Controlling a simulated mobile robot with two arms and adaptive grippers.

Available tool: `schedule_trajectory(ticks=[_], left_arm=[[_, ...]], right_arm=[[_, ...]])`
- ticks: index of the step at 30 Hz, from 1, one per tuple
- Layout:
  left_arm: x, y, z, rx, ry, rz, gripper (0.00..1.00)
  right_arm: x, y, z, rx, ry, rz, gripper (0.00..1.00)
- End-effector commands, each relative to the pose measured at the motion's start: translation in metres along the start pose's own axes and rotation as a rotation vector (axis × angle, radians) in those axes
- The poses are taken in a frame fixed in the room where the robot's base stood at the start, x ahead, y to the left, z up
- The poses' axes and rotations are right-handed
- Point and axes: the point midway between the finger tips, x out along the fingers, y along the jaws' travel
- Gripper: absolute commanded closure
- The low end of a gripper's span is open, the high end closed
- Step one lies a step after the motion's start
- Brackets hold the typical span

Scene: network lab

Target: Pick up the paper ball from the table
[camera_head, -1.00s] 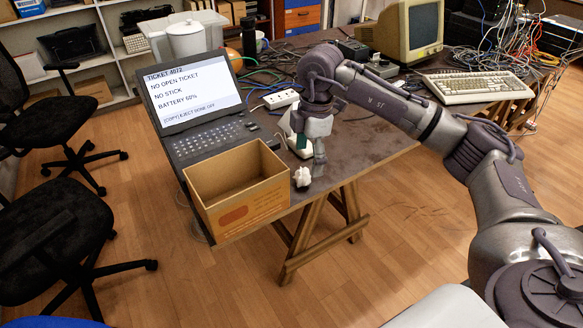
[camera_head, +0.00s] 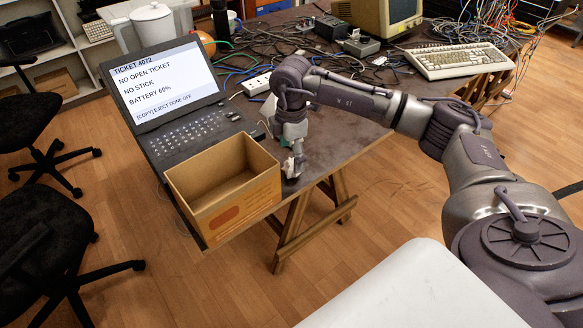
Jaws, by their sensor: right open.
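The paper ball (camera_head: 288,165) is a small white crumpled lump near the table's front edge, just right of the open cardboard box. It is partly hidden by my right gripper (camera_head: 293,170), which points down at it from above, with its fingers at the ball. The right gripper is open. Whether both fingers touch the ball is too small to tell. The wooden table (camera_head: 335,150) has a dark top. My left gripper is not in view.
The cardboard box (camera_head: 240,205) stands close left of the ball at the table edge. An open laptop (camera_head: 190,135) is behind it. A power strip (camera_head: 257,84), cables, a keyboard (camera_head: 458,62) and a monitor lie farther back. Some bare tabletop lies right of the gripper.

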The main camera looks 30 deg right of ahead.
Motion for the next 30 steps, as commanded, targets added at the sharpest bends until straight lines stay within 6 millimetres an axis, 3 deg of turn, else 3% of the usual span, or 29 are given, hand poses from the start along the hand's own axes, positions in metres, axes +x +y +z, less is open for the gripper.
schedule_trajectory(ticks=[4, 9, 19, 26, 30], left_arm=[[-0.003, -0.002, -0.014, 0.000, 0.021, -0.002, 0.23], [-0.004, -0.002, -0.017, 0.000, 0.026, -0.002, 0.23], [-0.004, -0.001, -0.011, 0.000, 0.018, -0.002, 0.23], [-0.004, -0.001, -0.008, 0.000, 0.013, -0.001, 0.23], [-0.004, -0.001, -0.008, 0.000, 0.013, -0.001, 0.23]], right_arm=[[0.020, 0.000, 0.001, 0.001, -0.002, -0.006, 0.11], [0.044, 0.001, 0.002, 0.001, -0.002, -0.004, 0.11], [0.051, 0.001, 0.001, 0.000, 0.000, -0.002, 0.11], [0.050, 0.001, 0.002, 0.000, 0.000, -0.002, 0.50], [0.050, 0.001, 0.002, 0.000, 0.000, -0.002, 0.53]])
